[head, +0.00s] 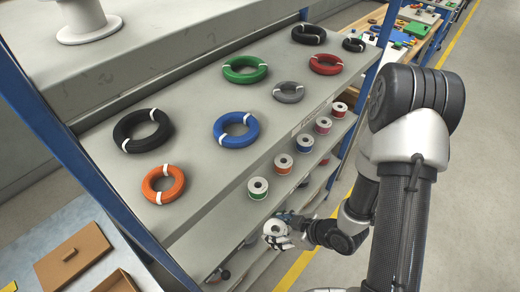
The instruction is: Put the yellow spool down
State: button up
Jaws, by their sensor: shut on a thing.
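My gripper (286,239) is at the lower middle of the head view, in front of the shelf unit's lower tiers. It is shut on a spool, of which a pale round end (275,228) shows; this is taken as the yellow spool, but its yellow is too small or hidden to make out. The held spool is below and to the right of a green spool (258,195), close to the shelf front. Whether it touches a shelf cannot be told. The fingertips are small and partly hidden.
More spools, including an orange one (283,168) and a red one (339,112), stand in a row behind the green one. The top shelf (190,105) holds coloured cable coils, such as a blue one (236,138). A blue upright (372,80) stands near my arm. Open floor (470,190) lies right.

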jog(key=shift+s+a, duration=0.45)
jog(key=shift+w+a+n+b, duration=0.1)
jog(key=shift+a+n+b, duration=0.2)
jog(key=shift+b, duration=0.25)
jog(key=w+a+b, duration=0.1)
jog(key=w+a, duration=0.1)
jog(key=a, duration=0.3)
jog(key=w+a, duration=0.3)
jog(key=a, duration=0.1)
jog(key=w+a+b, duration=0.1)
jog(key=w+a, duration=0.2)
jog(key=a, duration=0.2)
jog(key=shift+w+a+r+b, duration=0.1)
jog(key=shift+a+b, duration=0.2)
jog(key=shift+a, duration=0.05)
jog(key=shift+w+a+f+b, duration=0.15)
jog(key=shift+f+b, duration=0.5)
jog(key=shift+f, duration=1.15)
jog(key=shift+f, duration=0.1)
jog(key=o, duration=1.3)
